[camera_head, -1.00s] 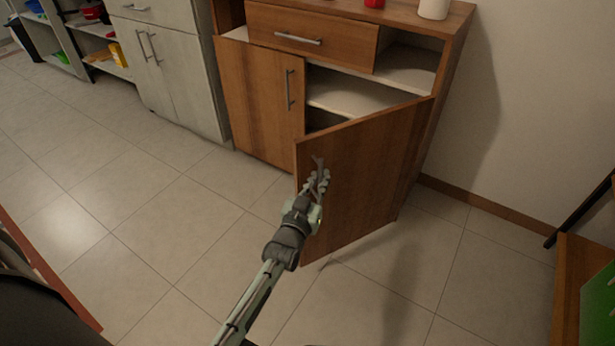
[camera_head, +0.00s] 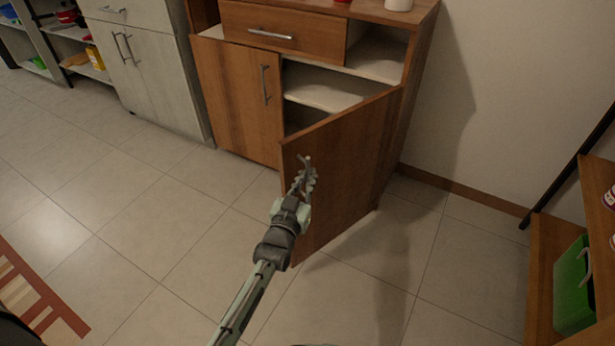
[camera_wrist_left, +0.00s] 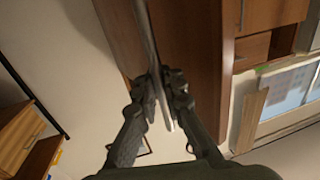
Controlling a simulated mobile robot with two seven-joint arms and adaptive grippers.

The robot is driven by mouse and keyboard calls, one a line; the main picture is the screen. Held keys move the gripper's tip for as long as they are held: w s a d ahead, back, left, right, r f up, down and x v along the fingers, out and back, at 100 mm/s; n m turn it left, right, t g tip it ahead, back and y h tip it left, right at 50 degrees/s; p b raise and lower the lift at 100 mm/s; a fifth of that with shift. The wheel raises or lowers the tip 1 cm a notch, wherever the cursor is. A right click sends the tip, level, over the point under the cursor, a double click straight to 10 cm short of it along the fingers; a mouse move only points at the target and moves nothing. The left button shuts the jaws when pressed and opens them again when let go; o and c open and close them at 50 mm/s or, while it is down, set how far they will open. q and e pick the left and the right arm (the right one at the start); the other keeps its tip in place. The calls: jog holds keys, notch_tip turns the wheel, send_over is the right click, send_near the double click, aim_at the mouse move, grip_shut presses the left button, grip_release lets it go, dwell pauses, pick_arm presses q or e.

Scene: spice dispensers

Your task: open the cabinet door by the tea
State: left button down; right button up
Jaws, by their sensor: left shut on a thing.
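The wooden cabinet (camera_head: 232,95) stands against the wall. Its right door (camera_head: 345,165) stands open, swung outward into the room, and pale shelves show behind it. The left door stays shut. My left gripper (camera_head: 303,178) is at the outer face of the open door, near its free edge. In the left wrist view the fingers (camera_wrist_left: 160,90) are shut on the door's metal handle (camera_wrist_left: 152,45), a long bar running between them. The handle is mostly hidden by the gripper in the head view. I cannot pick out the tea. My right gripper is not in view.
A white container (camera_head: 398,4) stands on the cabinet top. A grey cabinet (camera_head: 150,75) is to the left. A wooden shelf unit with a green bin (camera_head: 573,285) is at the right. The tiled floor (camera_head: 130,220) in front is mostly clear.

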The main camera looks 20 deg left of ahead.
pick_arm(q)
jog(key=c, duration=1.6)
grip_release()
jog(key=shift+s+a+f, duration=0.1)
jog(key=shift+s+a, duration=0.1)
jog(key=shift+a, duration=0.05)
jog(key=shift+d, duration=0.1)
jog(key=shift+s+d, duration=0.2)
jog(key=shift+s, duration=3.5)
jog(key=shift+c, duration=0.2)
